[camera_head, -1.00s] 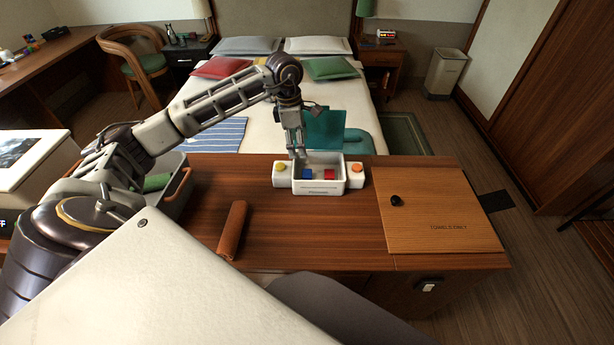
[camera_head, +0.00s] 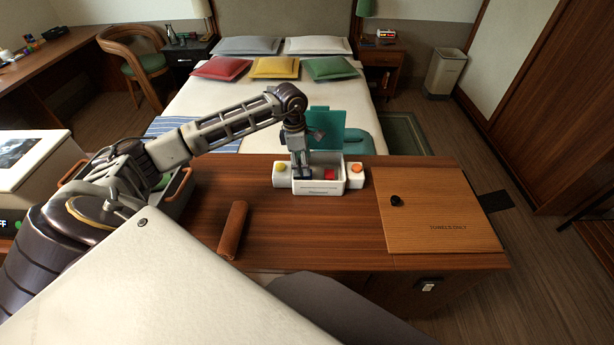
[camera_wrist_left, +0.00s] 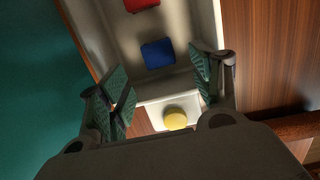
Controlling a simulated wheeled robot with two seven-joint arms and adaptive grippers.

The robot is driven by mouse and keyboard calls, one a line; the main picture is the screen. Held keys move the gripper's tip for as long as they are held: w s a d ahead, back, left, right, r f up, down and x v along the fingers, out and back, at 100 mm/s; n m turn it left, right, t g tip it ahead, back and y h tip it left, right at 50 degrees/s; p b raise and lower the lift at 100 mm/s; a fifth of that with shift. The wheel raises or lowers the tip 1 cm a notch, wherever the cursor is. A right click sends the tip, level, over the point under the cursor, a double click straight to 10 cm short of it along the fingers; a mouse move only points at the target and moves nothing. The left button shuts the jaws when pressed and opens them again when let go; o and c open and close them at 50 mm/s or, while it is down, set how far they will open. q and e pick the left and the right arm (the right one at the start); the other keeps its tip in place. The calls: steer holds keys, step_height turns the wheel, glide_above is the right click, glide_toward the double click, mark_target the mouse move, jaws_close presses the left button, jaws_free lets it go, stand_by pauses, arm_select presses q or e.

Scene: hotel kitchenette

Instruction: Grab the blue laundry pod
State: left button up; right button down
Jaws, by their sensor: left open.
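The blue laundry pod (camera_wrist_left: 157,53) lies on the floor of a white box (camera_head: 319,187) on the wooden counter. In the left wrist view it sits just beyond and between my fingertips, apart from both. In the head view my fingers mostly hide it. My left gripper (camera_head: 302,172) points down into the left part of the box. In the left wrist view the gripper (camera_wrist_left: 161,75) is open and empty, with green pads on either side. A red pod (camera_head: 328,174) lies in the box to the right of the blue one. My right gripper is out of view.
A yellow knob (camera_head: 281,168) and an orange knob (camera_head: 357,168) flank the box. Its teal lid (camera_head: 328,128) stands open behind. A brown roll (camera_head: 232,230) lies on the counter at front left, and a wooden board (camera_head: 440,210) lies at right.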

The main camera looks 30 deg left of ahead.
arm_select(q)
steer(key=shift+d+f, duration=0.1)
steer(key=shift+w+d+f+p, duration=0.1)
steer(key=shift+d+f, duration=0.1)
steer(key=shift+f, duration=0.4)
steer(key=shift+w+d+f+p, duration=0.15)
steer(key=shift+f, duration=0.5)
steer(key=shift+w+d+f+p, duration=0.1)
steer(key=shift+d+f, duration=0.1)
steer(key=shift+f, duration=1)
steer(key=c, duration=0.9)
